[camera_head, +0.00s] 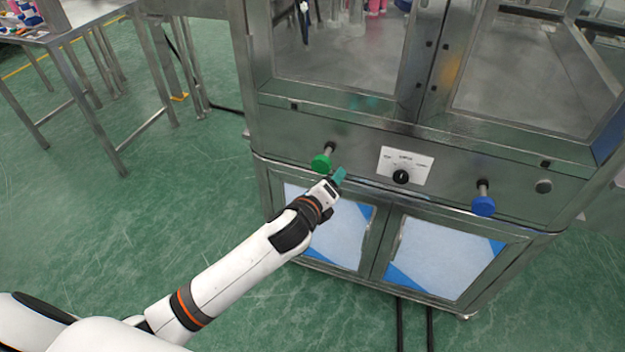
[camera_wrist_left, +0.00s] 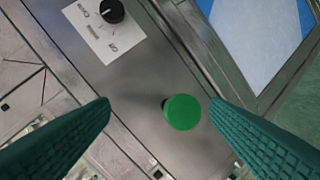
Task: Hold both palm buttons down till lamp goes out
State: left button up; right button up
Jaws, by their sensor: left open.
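The green palm button (camera_head: 320,163) stands out on a short stem from the left of the steel machine front. The blue palm button (camera_head: 483,205) stands out on the right, with nothing at it. My left gripper (camera_head: 338,178) is open beside the green button, just below and right of it in the head view. In the left wrist view, the green button (camera_wrist_left: 182,112) shows between the two teal fingers, nearer the right one; I cannot tell whether they touch. My right gripper is not in view. No lit lamp is clear to me.
A black selector knob on a white plate (camera_head: 420,160) sits between the buttons. A small grey round fitting (camera_head: 543,186) is right of the blue button. Glazed doors are above, white-and-blue panels below. A steel table (camera_head: 60,38) stands at left; green floor between is free.

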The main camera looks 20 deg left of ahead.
aim_at(321, 165)
pick_arm(q)
jog(key=w+a+f+m, duration=0.1)
jog(key=w+m, duration=0.2)
jog(key=m, duration=0.1)
jog(key=w+a+f+m+y, duration=0.1)
jog(key=w+a+m, duration=0.1)
jog(key=w+m, duration=0.2)
jog(key=w+a+f+m+y, duration=0.1)
jog(key=w+f+m, duration=0.1)
jog(key=w+m, duration=0.2)
jog(key=shift+a+g, duration=0.15)
jog(key=shift+g, duration=0.15)
jog(key=c, duration=1.1)
jog(key=shift+o, duration=0.2)
